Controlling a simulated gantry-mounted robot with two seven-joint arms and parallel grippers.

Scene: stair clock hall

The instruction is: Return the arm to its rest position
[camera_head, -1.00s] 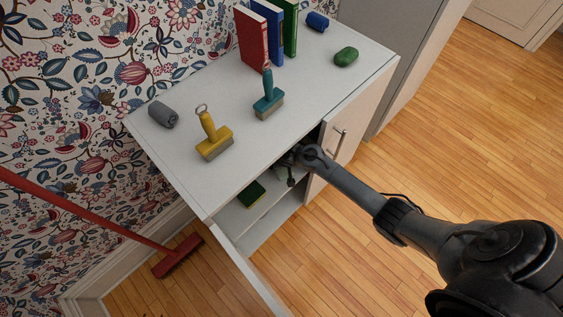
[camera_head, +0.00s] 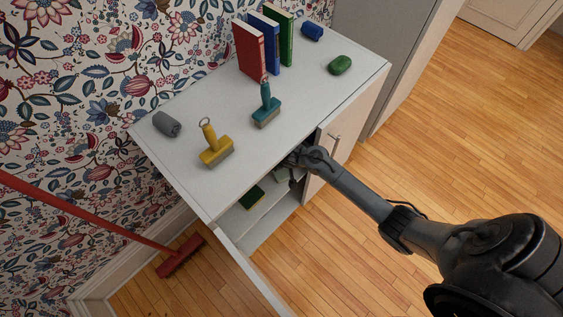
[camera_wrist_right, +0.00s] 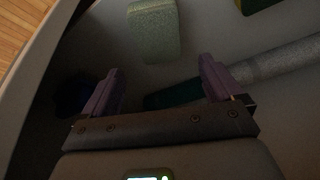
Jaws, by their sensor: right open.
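My right arm comes in from the right in the head view. Its gripper (camera_head: 290,160) reaches into the open front of the white cabinet (camera_head: 190,175), just under the top's edge, and is partly hidden there. In the right wrist view my right gripper (camera_wrist_right: 159,66) has its two fingers wide apart with nothing held between them. A pale green block (camera_wrist_right: 153,32) stands just beyond the fingertips, apart from them. A dark green object (camera_wrist_right: 172,96) and a grey cylinder (camera_wrist_right: 275,61) lie inside near the right finger. My left gripper is not in view.
On the cabinet top are a yellow-handled brush (camera_head: 214,147), a teal brush (camera_head: 266,108), a grey roll (camera_head: 167,123), several books (camera_head: 250,53), a green object (camera_head: 340,65) and a blue one (camera_head: 312,32). A red broom (camera_head: 180,256) leans at left. Floor at right is clear.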

